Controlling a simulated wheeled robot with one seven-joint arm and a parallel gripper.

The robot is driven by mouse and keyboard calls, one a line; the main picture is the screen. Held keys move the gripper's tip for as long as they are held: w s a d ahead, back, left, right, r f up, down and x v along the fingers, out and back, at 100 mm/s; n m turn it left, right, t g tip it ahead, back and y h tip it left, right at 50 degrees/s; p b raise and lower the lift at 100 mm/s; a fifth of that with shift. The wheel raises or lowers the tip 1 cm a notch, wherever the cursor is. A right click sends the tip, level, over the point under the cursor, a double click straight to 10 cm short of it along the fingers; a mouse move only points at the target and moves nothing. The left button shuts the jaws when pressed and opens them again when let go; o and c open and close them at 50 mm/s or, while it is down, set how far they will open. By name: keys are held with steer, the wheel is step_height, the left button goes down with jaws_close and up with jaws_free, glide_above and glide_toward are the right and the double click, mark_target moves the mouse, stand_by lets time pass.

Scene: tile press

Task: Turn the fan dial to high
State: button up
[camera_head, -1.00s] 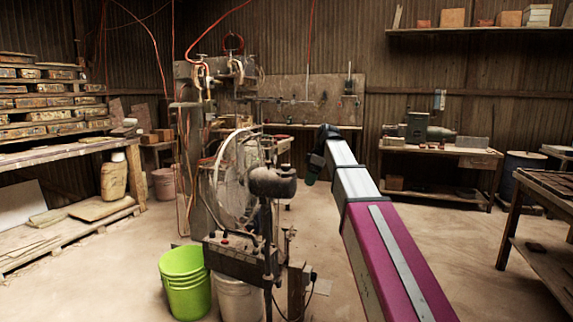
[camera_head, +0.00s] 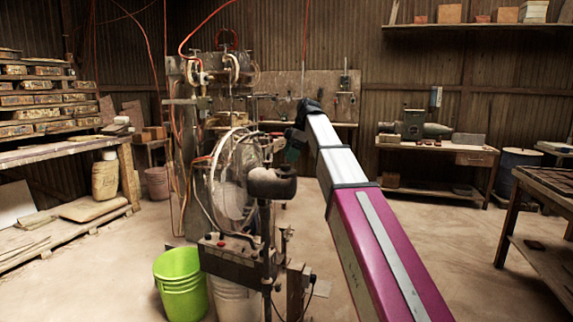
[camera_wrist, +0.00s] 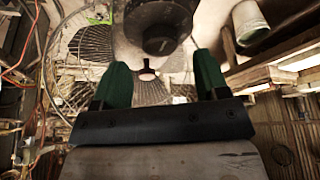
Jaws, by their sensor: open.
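The pedestal fan (camera_head: 226,190) stands left of centre, with a round wire cage and a dark motor housing (camera_head: 272,182). My gripper (camera_head: 291,153) is just above and right of that housing, mostly hidden by my wrist. In the wrist view, my two green fingers (camera_wrist: 161,78) are apart with nothing held between them. The dark round motor housing (camera_wrist: 158,22) shows at the top centre, beyond the fingertips. The cage wires spread behind the fingers. I cannot clearly make out the dial or its setting.
A control box (camera_head: 232,252) with a red button stands below the fan. A green bucket (camera_head: 180,283) is on the floor beside it. The press (camera_head: 190,130) rises behind. Open floor lies to the right, before a workbench (camera_head: 440,152).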

mark_target(286, 165)
steer(key=shift+x, duration=1.9)
steer(key=shift+c, duration=0.4)
steer(key=c, duration=0.9)
steer(key=shift+o, duration=0.2)
